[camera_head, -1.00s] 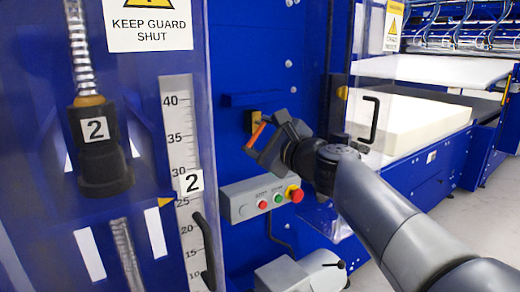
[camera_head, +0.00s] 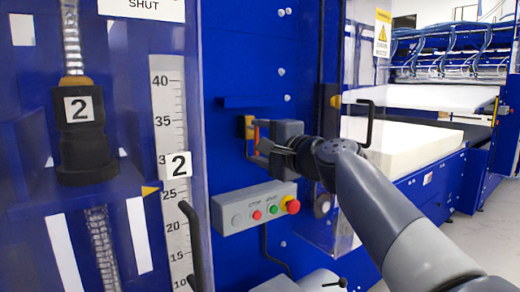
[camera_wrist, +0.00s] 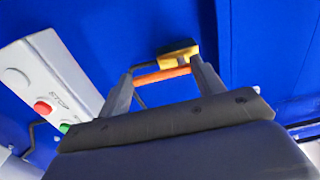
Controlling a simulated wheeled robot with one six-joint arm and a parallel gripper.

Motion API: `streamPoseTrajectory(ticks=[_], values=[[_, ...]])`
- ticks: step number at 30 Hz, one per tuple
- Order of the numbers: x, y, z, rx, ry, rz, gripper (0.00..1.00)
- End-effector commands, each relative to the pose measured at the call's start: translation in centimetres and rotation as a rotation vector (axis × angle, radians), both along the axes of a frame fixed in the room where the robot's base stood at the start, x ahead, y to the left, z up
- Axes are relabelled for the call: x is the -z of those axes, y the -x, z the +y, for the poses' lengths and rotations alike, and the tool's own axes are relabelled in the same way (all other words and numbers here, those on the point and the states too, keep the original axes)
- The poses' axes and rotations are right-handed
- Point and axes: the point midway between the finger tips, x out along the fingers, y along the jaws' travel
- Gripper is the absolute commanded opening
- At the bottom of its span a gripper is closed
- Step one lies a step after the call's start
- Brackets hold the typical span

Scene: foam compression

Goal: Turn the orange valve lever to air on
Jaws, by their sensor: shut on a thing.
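The orange valve lever (camera_head: 257,136) is on a yellow valve body (camera_head: 247,125) mounted on the blue machine panel. It looks close to upright in the head view. In the wrist view the orange lever (camera_wrist: 162,74) lies between my two fingertips, with the yellow valve body (camera_wrist: 178,52) just behind it. My gripper (camera_head: 259,146) is shut on the lever; in the wrist view both fingers of my gripper (camera_wrist: 160,78) reach up to it. The fingers partly cover the lever in the head view. No air on marking can be read.
A grey button box (camera_head: 254,207) with red, green and emergency-stop buttons sits just below the valve. A blue ledge (camera_head: 250,101) projects above it. A clear guard with a black handle (camera_head: 370,124) stands to the right. A ruler scale (camera_head: 170,130) is on the left.

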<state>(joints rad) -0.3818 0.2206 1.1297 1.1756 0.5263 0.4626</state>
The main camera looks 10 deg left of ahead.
Motion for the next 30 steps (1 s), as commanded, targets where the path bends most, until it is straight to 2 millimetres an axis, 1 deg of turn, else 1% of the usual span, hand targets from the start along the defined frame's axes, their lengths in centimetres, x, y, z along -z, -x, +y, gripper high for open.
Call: streamPoseTrajectory(ticks=[17, 18, 25, 30], values=[[0.13, -0.09, -0.03, 0.000, 0.022, -0.022, 0.41], [0.13, -0.08, -0.03, -0.001, 0.022, -0.021, 0.67], [0.07, -0.07, -0.04, 0.000, 0.020, -0.021, 0.85], [0.04, -0.06, -0.04, 0.000, 0.019, -0.021, 0.85]])
